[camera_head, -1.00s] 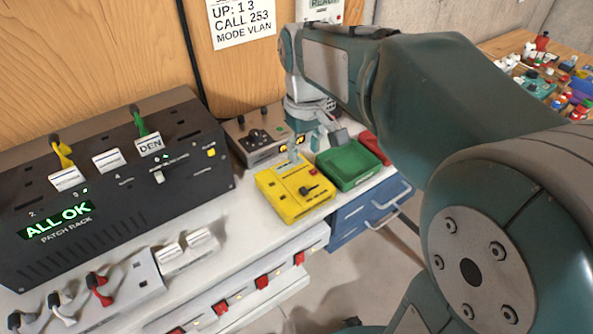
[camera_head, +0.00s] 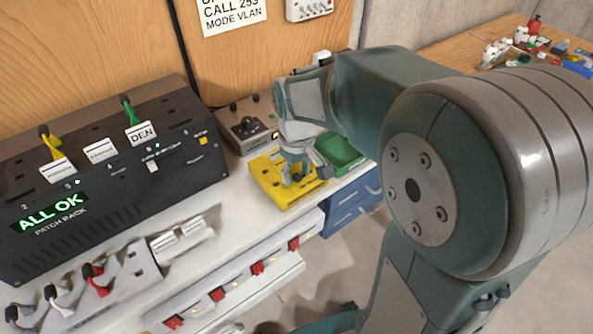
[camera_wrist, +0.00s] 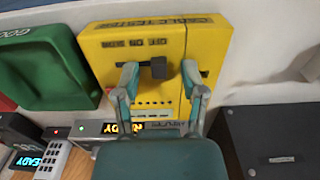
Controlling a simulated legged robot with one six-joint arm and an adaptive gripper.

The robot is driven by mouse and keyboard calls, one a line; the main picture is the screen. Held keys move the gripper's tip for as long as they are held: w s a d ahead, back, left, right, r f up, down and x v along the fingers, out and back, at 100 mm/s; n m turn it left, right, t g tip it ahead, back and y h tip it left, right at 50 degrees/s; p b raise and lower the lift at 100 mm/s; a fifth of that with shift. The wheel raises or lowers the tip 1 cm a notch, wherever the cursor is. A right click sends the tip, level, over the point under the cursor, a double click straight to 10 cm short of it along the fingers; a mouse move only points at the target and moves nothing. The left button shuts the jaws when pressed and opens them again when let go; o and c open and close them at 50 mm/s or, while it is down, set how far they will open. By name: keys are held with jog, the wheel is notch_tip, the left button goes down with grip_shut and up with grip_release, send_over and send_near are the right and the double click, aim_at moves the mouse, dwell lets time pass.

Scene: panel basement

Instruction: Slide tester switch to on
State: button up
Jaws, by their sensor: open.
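The yellow cable tester (camera_head: 272,181) lies on the white bench, partly hidden behind my gripper in the head view. In the wrist view the tester (camera_wrist: 110,52) shows upside-down lettering, with markings that seem to include "ON" and "OFF". Its dark switch knob (camera_wrist: 158,67) sits near the middle of its face. My gripper (camera_wrist: 160,78) is open, with one finger on each side of the knob and gaps showing between. In the head view my gripper (camera_head: 302,178) is over the tester. I cannot tell whether the fingertips touch the tester's face.
A green tray (camera_head: 341,152) stands right beside the tester. A grey box with a knob (camera_head: 247,128) stands behind it. The black patch rack (camera_head: 100,190) reading "ALL OK" is to the left. A power strip with red switches (camera_head: 235,285) runs along the bench's front edge.

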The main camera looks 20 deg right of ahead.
aim_at(303, 176)
grip_shut()
jog(key=shift+d, duration=0.1)
jog(key=shift+w+d, duration=0.25)
jog(key=shift+d, duration=0.55)
grip_release()
jog(key=shift+r, duration=0.1)
notch_tip(303, 176, up, 12)
jog(key=shift+a, duration=0.1)
